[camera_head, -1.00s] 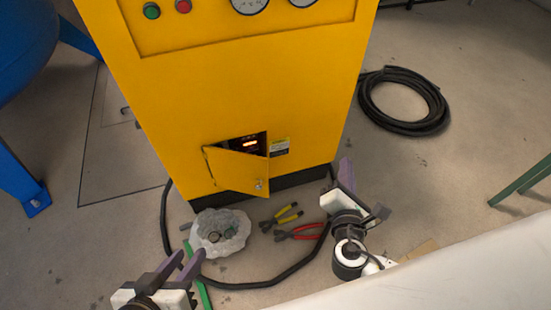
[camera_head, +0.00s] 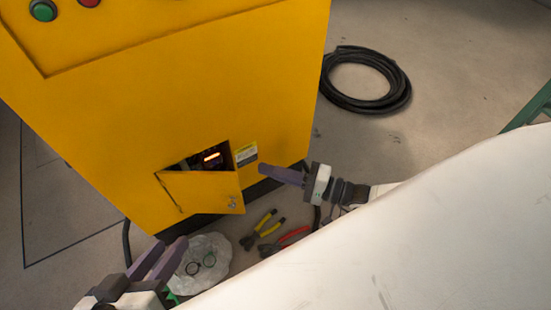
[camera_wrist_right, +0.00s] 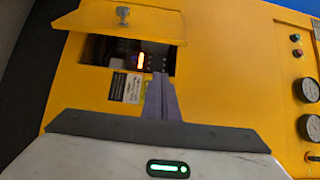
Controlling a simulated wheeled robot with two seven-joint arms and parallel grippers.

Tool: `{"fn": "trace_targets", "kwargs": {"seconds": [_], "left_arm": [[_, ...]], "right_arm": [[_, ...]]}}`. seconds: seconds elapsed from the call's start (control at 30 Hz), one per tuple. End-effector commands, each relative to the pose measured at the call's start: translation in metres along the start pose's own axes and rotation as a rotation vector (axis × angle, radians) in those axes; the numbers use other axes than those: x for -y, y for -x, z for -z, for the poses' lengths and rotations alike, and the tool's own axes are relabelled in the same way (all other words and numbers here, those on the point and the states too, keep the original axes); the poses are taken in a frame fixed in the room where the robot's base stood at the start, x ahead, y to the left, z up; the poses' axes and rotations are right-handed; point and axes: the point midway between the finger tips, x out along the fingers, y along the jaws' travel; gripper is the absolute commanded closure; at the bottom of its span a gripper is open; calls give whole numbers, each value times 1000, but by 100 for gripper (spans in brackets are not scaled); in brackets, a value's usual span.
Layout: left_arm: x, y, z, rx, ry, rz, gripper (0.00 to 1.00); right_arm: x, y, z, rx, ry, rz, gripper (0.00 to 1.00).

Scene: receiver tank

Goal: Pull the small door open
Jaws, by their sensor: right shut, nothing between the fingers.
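The small door (camera_head: 200,190) is a yellow panel low on the yellow cabinet (camera_head: 190,100). It stands partly open, swung outward, with its knob (camera_head: 232,203) near its free right edge. Behind it a dark recess with a lit orange display (camera_head: 211,157) shows. The right wrist view also shows the door (camera_wrist_right: 130,22) and its knob (camera_wrist_right: 122,12). My right gripper (camera_head: 262,170) is shut and empty, just right of the opening and door. In the right wrist view its fingertips (camera_wrist_right: 160,77) overlap the recess edge; contact is unclear. My left gripper (camera_head: 168,252) is open and empty, below the door.
A coiled black hose (camera_head: 368,80) lies at the upper right. A label (camera_head: 246,154) is beside the opening.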

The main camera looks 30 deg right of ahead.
Motion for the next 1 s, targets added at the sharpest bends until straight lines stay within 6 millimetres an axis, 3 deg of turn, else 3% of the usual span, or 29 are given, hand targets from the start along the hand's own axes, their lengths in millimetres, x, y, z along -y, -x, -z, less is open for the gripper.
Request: {"fn": "trace_targets", "kwargs": {"seconds": [0.1,0.27,0.53,1.0], "left_arm": [[-2,-1,1,-19,6,-14,69],[-7,1,6,-45,13,-33,69],[-8,2,7,-46,14,-33,69],[-8,3,8,-48,14,-34,69]], "right_arm": [[0,-30,0,0,-2,7,100],[0,-62,0,-1,-3,6,100],[0,-48,-33,-2,-5,2,100],[1,-46,-38,-4,-5,2,100]]}}
